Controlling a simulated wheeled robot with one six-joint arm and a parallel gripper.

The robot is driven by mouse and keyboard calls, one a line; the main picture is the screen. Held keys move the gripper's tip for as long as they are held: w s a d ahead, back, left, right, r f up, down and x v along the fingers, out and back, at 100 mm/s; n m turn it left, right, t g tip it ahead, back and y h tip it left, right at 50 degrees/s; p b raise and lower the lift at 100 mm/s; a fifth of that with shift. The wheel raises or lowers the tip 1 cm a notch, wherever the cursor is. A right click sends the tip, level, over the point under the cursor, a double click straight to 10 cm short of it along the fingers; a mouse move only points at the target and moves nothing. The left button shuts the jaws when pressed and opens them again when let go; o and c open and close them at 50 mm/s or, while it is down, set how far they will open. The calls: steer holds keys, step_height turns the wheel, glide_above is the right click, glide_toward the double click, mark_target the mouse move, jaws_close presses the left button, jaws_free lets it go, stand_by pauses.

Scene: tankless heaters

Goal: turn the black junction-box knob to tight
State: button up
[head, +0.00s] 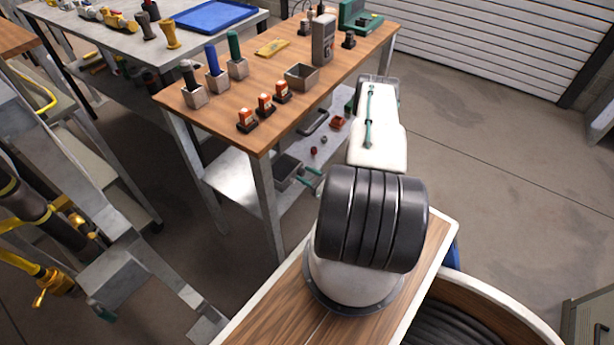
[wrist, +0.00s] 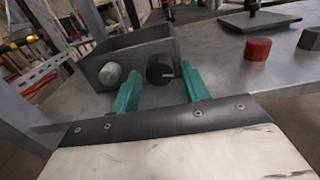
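The grey junction box (wrist: 140,53) sits on the metal shelf in the wrist view, its front face toward me. The black knob (wrist: 158,73) is on the right of that face, with a pale mark pointing right. A light grey knob (wrist: 110,74) is to its left. My gripper (wrist: 162,76) is open, its green fingers on either side of the black knob with visible gaps. I cannot tell whether the tips reach around it. In the head view the box (head: 287,169) is on the lower shelf, with my gripper (head: 311,180) just right of it.
A red knob (wrist: 257,49), a grey knob (wrist: 309,39) and a flat plate (wrist: 262,20) are to the right on the shelf. The wooden tabletop (head: 225,100) is above, with a table leg (head: 266,205) near the box. Open floor lies right of the table.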

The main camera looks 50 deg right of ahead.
steer(key=c, duration=0.7)
steer(key=shift+o, duration=0.2)
steer(key=shift+m, duration=1.5)
steer(key=o, duration=1)
steer(key=shift+c, duration=0.2)
steer(key=s, duration=0.8)
steer(key=shift+d, duration=0.25)
